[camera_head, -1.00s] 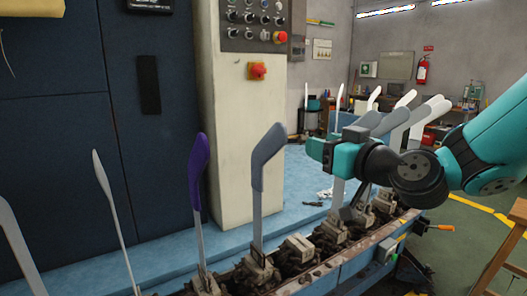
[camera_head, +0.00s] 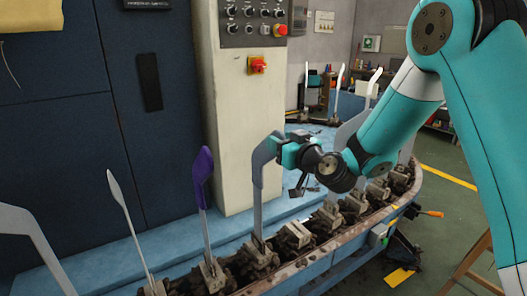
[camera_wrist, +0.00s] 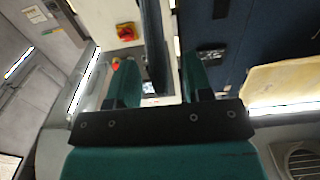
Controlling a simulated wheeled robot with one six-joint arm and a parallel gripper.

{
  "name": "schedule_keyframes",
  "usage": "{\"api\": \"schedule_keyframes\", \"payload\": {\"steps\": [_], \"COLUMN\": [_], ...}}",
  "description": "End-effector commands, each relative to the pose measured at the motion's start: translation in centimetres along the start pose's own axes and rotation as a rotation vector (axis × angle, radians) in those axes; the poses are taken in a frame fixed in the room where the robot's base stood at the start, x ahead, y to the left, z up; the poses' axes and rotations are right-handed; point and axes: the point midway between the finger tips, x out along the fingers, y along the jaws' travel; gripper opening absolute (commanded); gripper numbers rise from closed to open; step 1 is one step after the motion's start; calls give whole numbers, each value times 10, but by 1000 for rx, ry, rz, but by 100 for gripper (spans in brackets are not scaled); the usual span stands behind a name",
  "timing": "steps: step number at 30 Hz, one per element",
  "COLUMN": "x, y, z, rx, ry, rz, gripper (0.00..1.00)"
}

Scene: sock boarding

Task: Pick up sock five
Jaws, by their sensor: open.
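A slate-grey sock (camera_head: 264,160) sits on an upright foot-shaped board that stands in a holder on the conveyor. My gripper (camera_head: 279,147) is at its upper part, coming in from the right. In the wrist view, a dark upright strip (camera_wrist: 153,45), apparently this sock seen edge-on, lies between the two open fingers of my gripper (camera_wrist: 158,82). I cannot tell whether either finger touches it. A purple sock (camera_head: 203,170) covers the top of the board to its left. No sock number is visible.
The conveyor (camera_head: 300,238) carries several metal holders in a row. Bare pale boards (camera_head: 122,205) stand at the left, and others stand behind my arm. A cream control panel (camera_head: 240,120) with a red switch (camera_head: 257,65) rises behind the sock.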

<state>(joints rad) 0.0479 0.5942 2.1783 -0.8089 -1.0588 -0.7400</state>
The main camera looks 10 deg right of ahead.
Motion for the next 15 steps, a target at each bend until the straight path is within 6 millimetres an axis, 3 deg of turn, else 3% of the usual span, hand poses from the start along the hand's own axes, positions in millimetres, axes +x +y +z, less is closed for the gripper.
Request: {"api": "schedule_keyframes", "payload": {"steps": [4,12,15], "x": [16,19,19], "y": [0,0,0], "z": [-4,-1,-1], "rx": [-2,0,0], "ry": [0,1,1], "rz": [0,0,1], "gripper": [46,46,26]}}
